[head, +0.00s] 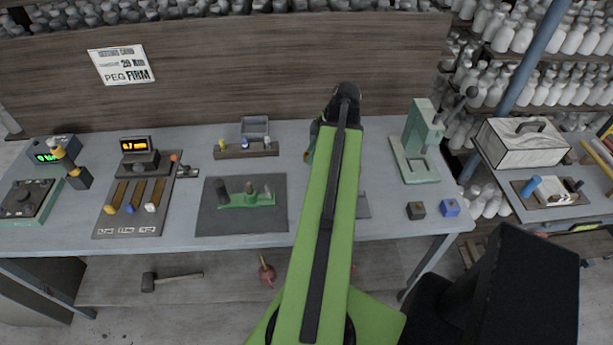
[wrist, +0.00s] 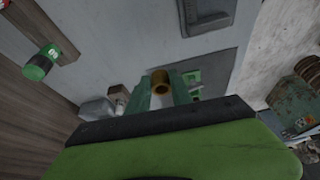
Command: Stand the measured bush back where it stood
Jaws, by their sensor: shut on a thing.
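A brass-coloured bush (wrist: 161,83) is between the green fingers of my gripper (wrist: 161,92) in the wrist view. The fingers are shut on it and its open end shows. In the head view my green arm reaches over the bench and hides the bush and most of the gripper. A board with sloping lanes (head: 105,228) at the left of the bench holds small yellow, blue and white pieces at its lower end. A wooden block (head: 232,152) at the back carries small yellow, blue and white pieces. I cannot tell which spot the bush came from.
A dark mat (head: 218,223) carries a green fixture (head: 262,201) with upright posts. A green press (head: 415,172) stands right of my arm. Two small blocks, dark (head: 416,210) and blue (head: 450,207), sit near the front right edge. A grey bin (head: 255,127) stands at the back.

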